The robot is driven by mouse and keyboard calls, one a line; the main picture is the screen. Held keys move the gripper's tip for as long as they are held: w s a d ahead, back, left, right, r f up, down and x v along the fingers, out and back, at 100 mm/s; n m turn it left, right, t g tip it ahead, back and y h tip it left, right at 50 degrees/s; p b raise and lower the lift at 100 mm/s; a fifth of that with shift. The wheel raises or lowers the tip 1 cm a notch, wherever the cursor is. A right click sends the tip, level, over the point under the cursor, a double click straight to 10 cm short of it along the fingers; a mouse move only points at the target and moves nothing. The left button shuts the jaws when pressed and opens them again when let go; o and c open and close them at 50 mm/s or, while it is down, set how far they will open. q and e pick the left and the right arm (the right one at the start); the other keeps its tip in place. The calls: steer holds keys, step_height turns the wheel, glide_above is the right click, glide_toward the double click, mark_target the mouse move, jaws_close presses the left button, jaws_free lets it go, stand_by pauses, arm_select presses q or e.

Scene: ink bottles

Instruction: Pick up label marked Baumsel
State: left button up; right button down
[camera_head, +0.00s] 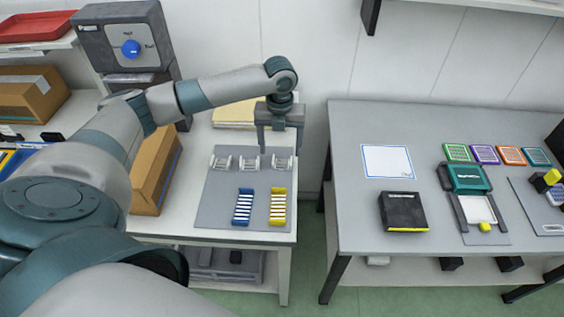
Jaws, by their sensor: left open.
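My left gripper (280,148) points down over the back right of the left table, with its fingers apart and nothing seen between them. It is above or just behind the right one of three small white pieces (282,161) in a row on a grey mat (216,194). The other two are the middle white piece (250,162) and the left white piece (220,161). In front of them lie a blue rack (243,207) and a yellow rack (278,207), both with white strips. No lettering is readable, so I cannot tell which label says Baumsel. My right gripper is not in view.
A cardboard box (155,170) stands at the table's left. Across a gap, the right table (350,215) holds a white sheet (387,161), a black box (403,212), a green press-like device (468,178) and several coloured trays (484,155). The grey mat's front left is bare.

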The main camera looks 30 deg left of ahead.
mark_target(282, 164)
arm_select(q)
steer(key=f, duration=0.1)
steer(key=f+p, duration=0.2)
steer(key=shift+w+d+f, duration=0.15)
steer(key=shift+w+f, duration=0.1)
steer(key=shift+f, duration=0.75)
steer(key=c, duration=1.1)
